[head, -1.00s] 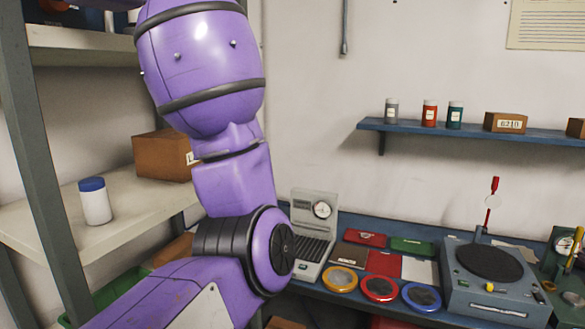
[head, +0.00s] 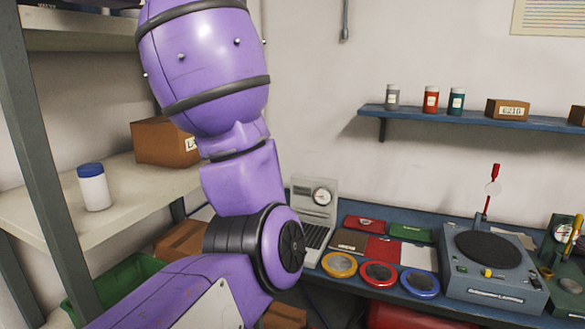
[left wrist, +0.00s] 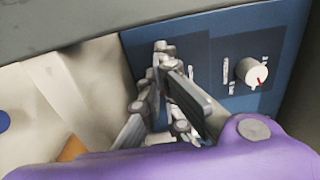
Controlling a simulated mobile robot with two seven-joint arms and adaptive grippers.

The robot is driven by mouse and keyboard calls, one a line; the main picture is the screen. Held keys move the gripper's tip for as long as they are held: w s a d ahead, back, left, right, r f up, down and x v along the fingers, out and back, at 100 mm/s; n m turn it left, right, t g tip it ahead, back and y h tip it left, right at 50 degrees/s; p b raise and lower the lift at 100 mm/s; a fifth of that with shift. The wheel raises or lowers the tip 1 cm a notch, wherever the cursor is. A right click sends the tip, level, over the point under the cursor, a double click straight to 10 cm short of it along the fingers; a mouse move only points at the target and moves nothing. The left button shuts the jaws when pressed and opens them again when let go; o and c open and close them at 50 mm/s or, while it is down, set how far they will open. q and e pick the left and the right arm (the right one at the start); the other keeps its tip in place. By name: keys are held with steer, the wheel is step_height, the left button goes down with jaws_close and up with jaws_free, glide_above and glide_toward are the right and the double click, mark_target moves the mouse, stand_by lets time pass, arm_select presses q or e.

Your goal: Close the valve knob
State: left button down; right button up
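A round white knob (left wrist: 250,72) with a red mark sits on a dark square of a blue panel (left wrist: 205,55) in the left wrist view. My left gripper (left wrist: 165,62) is in front of the left part of this panel, left of the knob and apart from it. Its fingertips appear close together, but their gap is unclear. The gripper covers most of a second dark square (left wrist: 190,48), so whatever is mounted there is hidden. In the head view only my purple left arm shows, and its hand is out of sight. My right gripper is not in view.
A blue bench carries a grey device with a gauge (head: 322,197), several coloured round dishes and a turntable-like box (head: 492,292). A blue wall shelf (head: 450,115) holds jars. A left shelf holds a blue-capped bottle (head: 93,190) and a cardboard box (head: 160,142).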

arm_select(q)
steer(key=shift+s+a+f, duration=0.1)
steer(key=shift+a+f, duration=0.1)
steer(key=shift+f, duration=0.35)
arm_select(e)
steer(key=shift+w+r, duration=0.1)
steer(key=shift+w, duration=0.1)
arm_select(q)
steer(key=shift+v, duration=0.8)
steer(key=v, duration=0.4)
steer(key=shift+s+r, duration=0.15)
steer(key=shift+r, duration=0.05)
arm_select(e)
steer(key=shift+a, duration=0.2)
arm_select(q)
steer(key=shift+a, duration=0.1)
